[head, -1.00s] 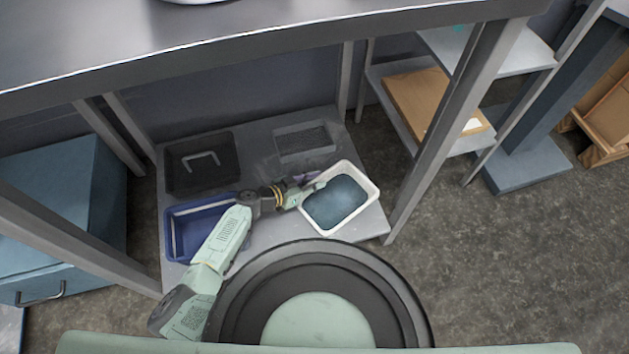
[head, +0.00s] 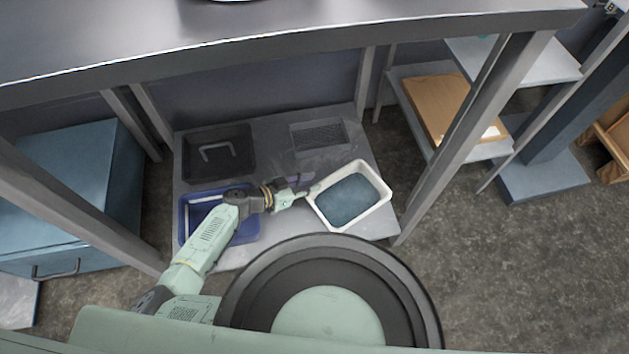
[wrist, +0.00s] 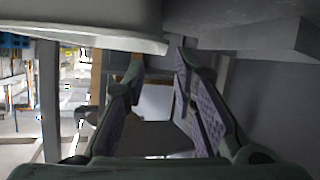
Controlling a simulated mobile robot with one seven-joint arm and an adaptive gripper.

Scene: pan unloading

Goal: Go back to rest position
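My gripper (head: 304,188) is at the end of my green arm, low under the metal table, beside the left rim of a white bin (head: 384,199) with a blue-grey inside. In the wrist view my gripper (wrist: 158,75) has its two fingers apart, with nothing between them. I cannot tell whether a finger touches the bin.
The bin stands on a grey lower shelf (head: 277,226) with a blue bin (head: 188,225), a black bin (head: 240,150) and a grey basket (head: 320,136). A table leg (head: 470,125) stands to the right. A blue cabinet (head: 75,180) is at left.

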